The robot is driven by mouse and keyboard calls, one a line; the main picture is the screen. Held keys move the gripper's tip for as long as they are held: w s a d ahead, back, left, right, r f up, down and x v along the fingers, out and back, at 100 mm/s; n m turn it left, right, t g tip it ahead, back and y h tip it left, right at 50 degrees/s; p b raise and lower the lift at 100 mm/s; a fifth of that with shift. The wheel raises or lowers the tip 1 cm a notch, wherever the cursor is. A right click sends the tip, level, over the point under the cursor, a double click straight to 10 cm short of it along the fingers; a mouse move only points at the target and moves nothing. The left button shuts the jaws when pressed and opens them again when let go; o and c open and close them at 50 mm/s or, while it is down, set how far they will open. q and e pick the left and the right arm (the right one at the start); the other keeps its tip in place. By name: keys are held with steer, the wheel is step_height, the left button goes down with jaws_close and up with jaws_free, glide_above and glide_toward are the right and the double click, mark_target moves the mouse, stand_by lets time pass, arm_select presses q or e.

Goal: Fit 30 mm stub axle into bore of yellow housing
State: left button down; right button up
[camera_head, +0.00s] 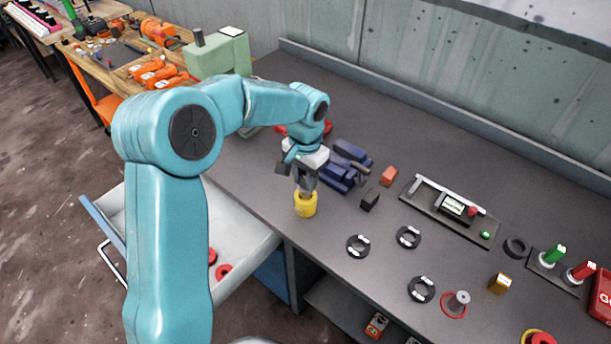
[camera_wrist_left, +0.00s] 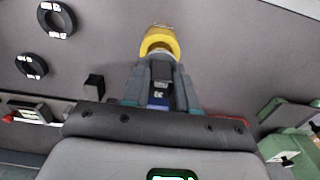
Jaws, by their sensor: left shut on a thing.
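The yellow housing (camera_head: 305,206) stands upright on the dark bench top near its front edge. My left gripper (camera_head: 306,188) points down directly over it, shut on a dark grey piece that looks like the stub axle. In the left wrist view, that stub axle (camera_wrist_left: 161,72) sits between the fingers (camera_wrist_left: 160,88) with pale marks on it. The yellow housing (camera_wrist_left: 158,32) is at the fingertips there, its rim curving around the axle's far end. How deep the axle sits in the bore is hidden. My right gripper is not in view.
Black labelled rings (camera_head: 358,246) lie right of the housing. A grey cylinder (camera_head: 459,301) stands by a red ring. A dark block (camera_head: 370,200), blue tool (camera_head: 345,170) and a tray with a gauge (camera_head: 455,208) lie behind. A white surface (camera_head: 240,245) is at left.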

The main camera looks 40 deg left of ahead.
arm_select(q)
steer(key=shift+f+b, duration=0.3)
steer(key=shift+f, duration=0.25)
steer(key=shift+f+b, duration=0.55)
steer(key=shift+f, duration=0.15)
steer(key=shift+w+f, duration=0.1)
steer(key=shift+f, duration=0.15)
steer(key=c, duration=0.8)
jaws_free()
step_height(320, 180, up, 16)
steer(key=shift+r, duration=0.2)
